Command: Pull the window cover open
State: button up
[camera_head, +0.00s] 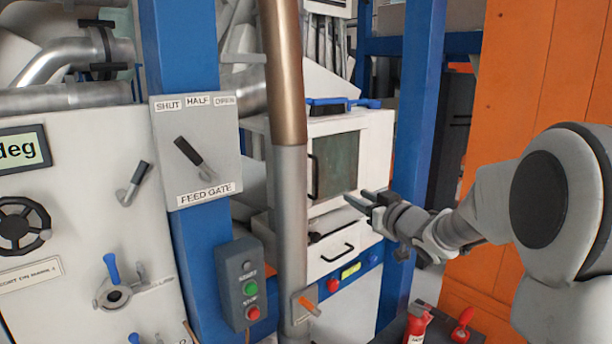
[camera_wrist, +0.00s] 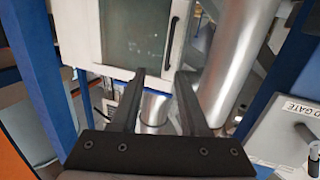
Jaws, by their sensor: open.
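The window cover (camera_head: 337,165) is a dark greenish pane set in the front of a white cabinet. It looks closed. Its black vertical handle (camera_head: 314,177) is on the left edge in the head view. In the wrist view the cover (camera_wrist: 133,40) is at the top, with the handle (camera_wrist: 172,42) along its right side. My gripper (camera_head: 358,199) is in front of the cabinet, below and to the right of the handle. In the wrist view my gripper (camera_wrist: 161,75) is open, with nothing between its fingers; the handle shows beyond them.
A vertical metal pipe (camera_head: 289,180) stands just left of the cover; it also shows in the wrist view (camera_wrist: 240,55). A blue post (camera_head: 413,130) is on the right. A feed gate panel (camera_head: 197,150) and a start/stop box (camera_head: 243,285) are farther left. A drawer handle (camera_head: 337,253) lies below.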

jog(key=y, duration=0.2)
jog(key=p, duration=0.4)
send_over(316, 195)
jog(key=shift+w+d+f+n, duration=0.1)
jog(key=shift+w+f+n, duration=0.2)
jog(key=shift+n, duration=0.1)
jog(key=shift+c, duration=0.3)
grip_shut()
dwell(1.0)
